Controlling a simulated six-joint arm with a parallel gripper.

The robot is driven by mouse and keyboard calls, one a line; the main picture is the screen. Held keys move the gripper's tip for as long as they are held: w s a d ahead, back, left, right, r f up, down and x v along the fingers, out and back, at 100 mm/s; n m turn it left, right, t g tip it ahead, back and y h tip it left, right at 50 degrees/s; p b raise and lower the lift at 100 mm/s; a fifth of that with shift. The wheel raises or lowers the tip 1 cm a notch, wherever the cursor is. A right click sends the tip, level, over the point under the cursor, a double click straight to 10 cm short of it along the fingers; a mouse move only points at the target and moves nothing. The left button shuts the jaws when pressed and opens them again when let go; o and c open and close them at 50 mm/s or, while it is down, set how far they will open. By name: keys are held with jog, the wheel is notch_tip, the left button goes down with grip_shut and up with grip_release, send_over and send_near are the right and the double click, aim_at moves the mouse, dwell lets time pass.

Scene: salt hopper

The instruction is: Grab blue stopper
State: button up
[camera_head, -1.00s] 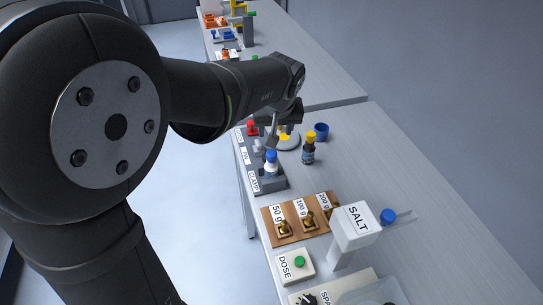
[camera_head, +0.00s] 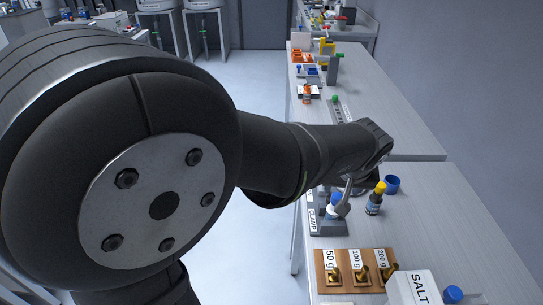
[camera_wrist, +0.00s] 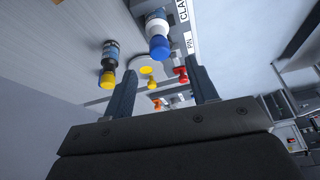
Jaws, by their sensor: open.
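A blue stopper (camera_head: 336,198) tops a small white bottle standing in the grey block marked CLAMP (camera_head: 327,227). In the wrist view the blue stopper (camera_wrist: 159,47) appears upper centre, beyond the gap between my fingers. My gripper (camera_wrist: 163,80) is open, with nothing between its two dark fingers. In the head view my gripper (camera_head: 346,195) is right beside the blue stopper and partly overlaps the bottle. I cannot tell whether a finger touches it.
A wooden weight tray (camera_head: 330,290) and the SALT hopper (camera_head: 412,288) are in front. The bench is clear at right.

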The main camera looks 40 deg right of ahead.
aim_at(338, 196)
jog(key=shift+x, duration=3.6)
jog(key=shift+d, duration=0.1)
jog(key=c, duration=1)
jog(key=shift+r, duration=0.1)
jog(key=shift+c, duration=0.2)
